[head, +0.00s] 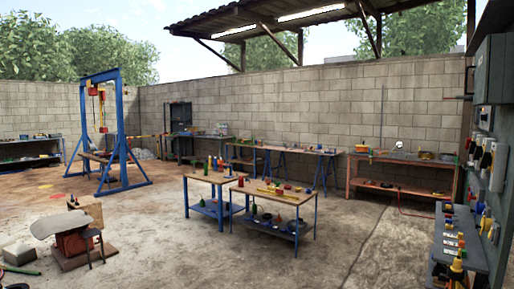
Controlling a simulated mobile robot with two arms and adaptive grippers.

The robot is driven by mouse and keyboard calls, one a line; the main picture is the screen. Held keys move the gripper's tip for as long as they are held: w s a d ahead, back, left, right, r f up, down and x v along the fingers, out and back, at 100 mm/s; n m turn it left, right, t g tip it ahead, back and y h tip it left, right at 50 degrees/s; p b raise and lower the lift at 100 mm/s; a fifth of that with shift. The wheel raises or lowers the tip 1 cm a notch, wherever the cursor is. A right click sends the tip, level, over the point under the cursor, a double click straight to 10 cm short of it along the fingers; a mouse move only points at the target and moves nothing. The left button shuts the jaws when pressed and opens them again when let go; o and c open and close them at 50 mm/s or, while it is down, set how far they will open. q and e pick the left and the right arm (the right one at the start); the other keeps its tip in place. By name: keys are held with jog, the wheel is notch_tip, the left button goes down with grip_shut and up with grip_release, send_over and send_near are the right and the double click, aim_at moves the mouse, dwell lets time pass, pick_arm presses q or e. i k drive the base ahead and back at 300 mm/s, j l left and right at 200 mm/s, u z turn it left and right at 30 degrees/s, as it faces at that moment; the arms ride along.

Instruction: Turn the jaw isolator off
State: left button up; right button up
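No part labelled as the jaw isolator can be made out. Several small switch boxes with red, yellow and black parts (486,158) are mounted on the wall at the right edge, below a grey cabinet (490,68). They are too small and seen too edge-on to tell which is the isolator or how any handle is set. Neither my left nor my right gripper shows in the head view.
A grey bench (458,262) with small coloured items stands below the switch boxes. Two wooden-topped tables (262,188) stand mid-yard. A blue gantry (122,130) is at left. A wooden bench (400,158) lines the back wall. Concrete floor (335,240) is clear between.

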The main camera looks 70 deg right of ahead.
aim_at(473, 145)
jog(key=l+z, duration=0.15)
jog(key=z, duration=1.7)
jog(key=i+l+z, duration=0.2)
jog(key=z, duration=0.3)
jog(key=i+l+z, duration=0.1)
jog(key=i+z, duration=0.6)
jog(key=z, duration=0.25)
jog(key=i+j+z, duration=0.15)
jog(key=i+z, duration=0.15)
jog(key=z, duration=0.2)
jog(key=i+j+z, duration=0.3)
jog(key=i+j, duration=2.15)
jog(key=j, duration=0.15)
